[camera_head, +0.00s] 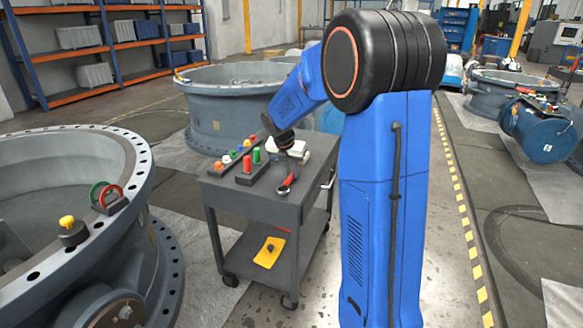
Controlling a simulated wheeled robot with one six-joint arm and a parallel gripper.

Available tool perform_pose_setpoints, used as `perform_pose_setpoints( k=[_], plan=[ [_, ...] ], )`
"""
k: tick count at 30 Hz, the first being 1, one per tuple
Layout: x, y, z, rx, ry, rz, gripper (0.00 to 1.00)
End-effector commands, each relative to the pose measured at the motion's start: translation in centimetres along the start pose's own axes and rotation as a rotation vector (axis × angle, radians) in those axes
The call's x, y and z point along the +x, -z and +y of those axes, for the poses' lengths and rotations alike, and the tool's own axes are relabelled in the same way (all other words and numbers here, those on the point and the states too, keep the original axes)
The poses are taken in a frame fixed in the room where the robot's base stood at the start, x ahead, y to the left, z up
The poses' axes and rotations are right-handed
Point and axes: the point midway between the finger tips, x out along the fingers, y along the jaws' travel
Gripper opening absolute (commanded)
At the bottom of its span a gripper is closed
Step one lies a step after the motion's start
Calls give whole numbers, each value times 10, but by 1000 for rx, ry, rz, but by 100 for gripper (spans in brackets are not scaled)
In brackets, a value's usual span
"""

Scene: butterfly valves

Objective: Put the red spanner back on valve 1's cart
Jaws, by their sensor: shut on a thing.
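My gripper (291,172) is at the end of my blue arm, low over the right part of a grey wheeled cart's top (238,197). It is shut on the red spanner (288,181), which hangs tilted with its ring end down at the cart top. I cannot tell whether the ring touches the surface. My wrist and the gripper body hide part of the cart top behind. A large grey round valve (140,165) stands left of the cart and another valve (220,110) stands behind it. No valve number is readable.
Dark racks with coloured pegs (247,163) stand on the cart's left half. A yellow piece (269,252) and a small red item lie on its lower shelf. The near valve's rim carries a yellow knob (67,222) and red and green rings.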

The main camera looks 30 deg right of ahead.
Motion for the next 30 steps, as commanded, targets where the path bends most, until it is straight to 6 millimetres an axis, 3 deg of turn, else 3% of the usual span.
perform_pose_setpoints(
  k=[8,9,11,23,30],
  plan=[
    [0,0,0,0,-1,-1,0],
    [0,0,0,0,-1,-1,22],
    [0,0,0,0,-1,-1,37],
    [-5,0,0,0,-1,-1,37],
    [-41,0,1,-2,-3,-3,37]
  ],
)
